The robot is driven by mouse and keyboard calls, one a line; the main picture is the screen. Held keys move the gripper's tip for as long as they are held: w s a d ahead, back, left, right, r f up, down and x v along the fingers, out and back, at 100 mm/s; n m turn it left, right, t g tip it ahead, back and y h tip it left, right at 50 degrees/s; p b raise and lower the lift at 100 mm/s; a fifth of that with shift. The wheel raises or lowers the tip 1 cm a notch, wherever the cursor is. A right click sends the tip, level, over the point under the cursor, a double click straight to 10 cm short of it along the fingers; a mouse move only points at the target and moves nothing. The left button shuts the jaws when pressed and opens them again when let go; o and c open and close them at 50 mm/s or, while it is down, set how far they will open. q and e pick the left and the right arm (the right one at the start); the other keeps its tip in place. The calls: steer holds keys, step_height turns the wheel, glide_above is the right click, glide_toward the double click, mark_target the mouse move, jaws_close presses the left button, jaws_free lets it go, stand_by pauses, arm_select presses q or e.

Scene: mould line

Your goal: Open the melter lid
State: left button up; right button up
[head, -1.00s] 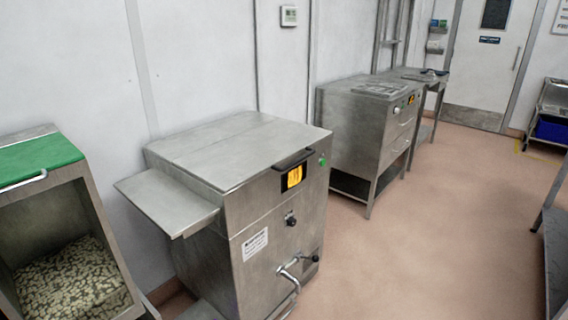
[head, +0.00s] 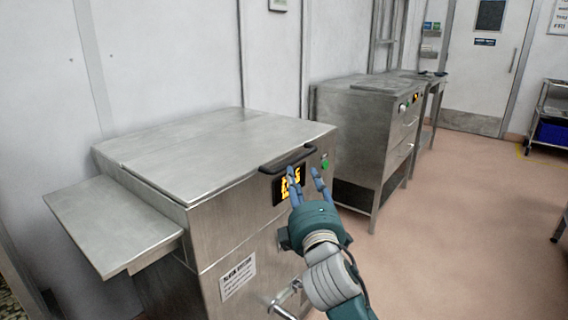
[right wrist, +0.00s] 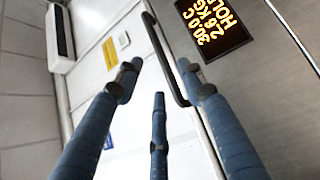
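The melter (head: 215,230) is a steel cabinet with its flat lid (head: 215,145) shut. The lid's dark bar handle (head: 288,159) sits at the front edge, above a lit display (head: 288,186). My right gripper (head: 305,176) is open and empty, with its fingers pointing up just in front of the display, close below the handle. In the right wrist view, the handle (right wrist: 164,55) runs beyond the spread blue fingers (right wrist: 158,74), close to the right fingertip. I cannot tell whether they touch. My left gripper is not in view.
A steel side shelf (head: 115,225) juts from the melter's left. A tap handle (head: 288,298) sticks out low on its front. Another steel machine (head: 365,135) stands behind to the right. The floor (head: 450,210) to the right is clear.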

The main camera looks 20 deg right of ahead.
mark_target(296, 160)
steer(key=w, duration=0.3)
steer(key=w+d+r, duration=0.1)
steer(key=w, duration=0.2)
steer(key=w+b, duration=0.1)
steer(key=w, duration=0.2)
steer(key=shift+w+d+r, duration=0.2)
steer(key=shift+w+r, duration=0.05)
steer(key=shift+w, duration=0.15)
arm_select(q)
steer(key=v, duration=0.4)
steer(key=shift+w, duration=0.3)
arm_select(e)
steer(key=shift+c, duration=0.3)
jaws_close()
